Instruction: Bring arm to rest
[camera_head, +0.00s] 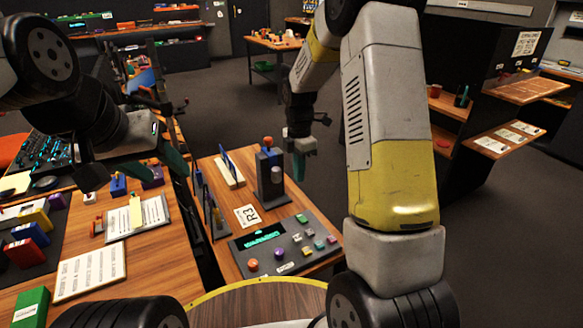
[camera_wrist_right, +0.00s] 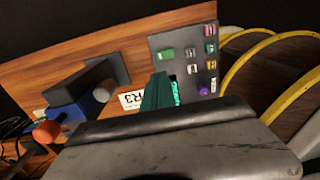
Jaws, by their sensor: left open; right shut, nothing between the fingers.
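My right gripper (camera_head: 299,160) hangs fingers-down with its green fingers together and nothing between them. It is to the right of a dark upright block with an orange knob (camera_head: 268,142), over the right edge of the wooden table. Its green fingers also show in the right wrist view (camera_wrist_right: 158,92), in front of the panel. My left gripper (camera_head: 135,172) is open and empty at the left, its fingers spread wide above the left worktop. The grey control panel (camera_head: 290,262) has a lit green display, several coloured keys and round knobs.
The wooden table (camera_head: 225,262) bears an R3 card (camera_head: 247,216) and thin upright plates. Clipboards (camera_head: 90,271) and coloured blocks lie on the left worktop. Open floor (camera_head: 215,105) lies behind the table. A dark shelf unit (camera_head: 470,125) stands at the right.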

